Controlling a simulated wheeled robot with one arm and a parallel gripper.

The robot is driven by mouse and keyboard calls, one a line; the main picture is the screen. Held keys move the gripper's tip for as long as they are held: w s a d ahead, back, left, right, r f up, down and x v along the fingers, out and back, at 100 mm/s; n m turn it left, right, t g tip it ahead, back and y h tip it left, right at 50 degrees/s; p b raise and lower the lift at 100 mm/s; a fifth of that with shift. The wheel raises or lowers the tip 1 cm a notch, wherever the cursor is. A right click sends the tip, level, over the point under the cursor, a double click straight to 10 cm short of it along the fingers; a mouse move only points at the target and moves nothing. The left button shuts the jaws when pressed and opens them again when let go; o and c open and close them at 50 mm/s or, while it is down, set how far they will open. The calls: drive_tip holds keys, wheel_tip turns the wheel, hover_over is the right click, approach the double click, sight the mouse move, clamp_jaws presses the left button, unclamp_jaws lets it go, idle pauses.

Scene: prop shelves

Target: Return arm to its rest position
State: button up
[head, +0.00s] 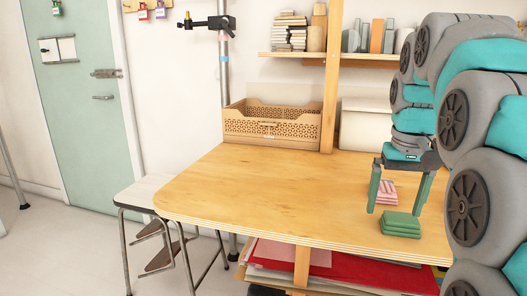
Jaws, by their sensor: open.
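My arm (465,125) is mine, grey and teal, and comes in from the right side of the head view, bent over the table. My gripper (396,211) points down with its two green fingers apart and nothing held between them. A stack of green folded cloth-like pieces (401,225) lies on the table just below the fingertips. I cannot tell whether the fingertips touch it.
The wooden table (240,195) is bare on its left and middle. A tan perforated crate (272,130) stands at its back, beside a wooden post (331,80) and a white box (366,128). A shelf (290,55) holds books above. A stool (140,192) stands left.

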drive_tip(key=s+a+f+g, duration=0.1)
drive_tip(key=s+a+f, duration=0.2)
drive_tip(key=s+f, duration=0.4)
drive_tip(key=s+a+f+n+g, duration=0.1)
drive_tip(key=s+a+f, duration=0.3)
drive_tip(key=s+f, duration=0.4)
drive_tip(key=s+a+f+n, duration=0.1)
drive_tip(key=s+a+f, duration=0.3)
drive_tip(key=s+f, duration=0.4)
drive_tip(key=s, duration=0.4)
drive_tip(key=shift+s+g, duration=0.2)
drive_tip(key=shift+g, duration=0.2)
drive_tip(key=shift+c, duration=0.2)
